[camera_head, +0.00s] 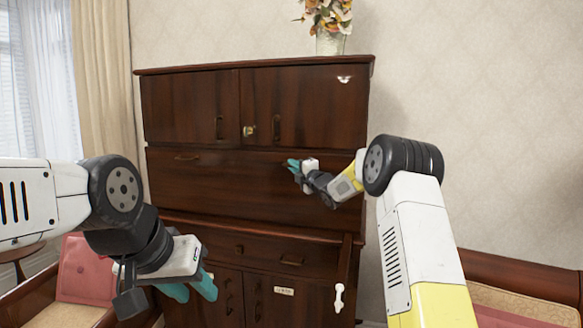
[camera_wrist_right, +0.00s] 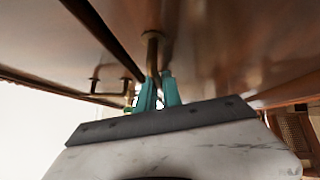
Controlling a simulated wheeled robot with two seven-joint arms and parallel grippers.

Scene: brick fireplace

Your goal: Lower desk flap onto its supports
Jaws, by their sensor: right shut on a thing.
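The dark wood desk flap (camera_head: 235,185) is upright and looks closed in the cabinet front, below two upper doors. Its left brass handle (camera_head: 187,157) is free. My right gripper (camera_head: 292,165) is at the flap's right handle and hides it in the head view. In the right wrist view its teal fingers (camera_wrist_right: 157,92) are shut on the brass handle (camera_wrist_right: 152,52). My left gripper (camera_head: 192,289) hangs low in front of the lower cabinet, empty, its teal fingers apart. I cannot make out the flap supports clearly.
A drawer (camera_head: 265,249) and lower doors are under the flap. A flower vase (camera_head: 330,42) stands on top of the cabinet. A wooden seat (camera_head: 520,285) is at the right, a chair with a pink cushion (camera_head: 87,270) at the left. A white object (camera_head: 339,297) hangs at the lower right.

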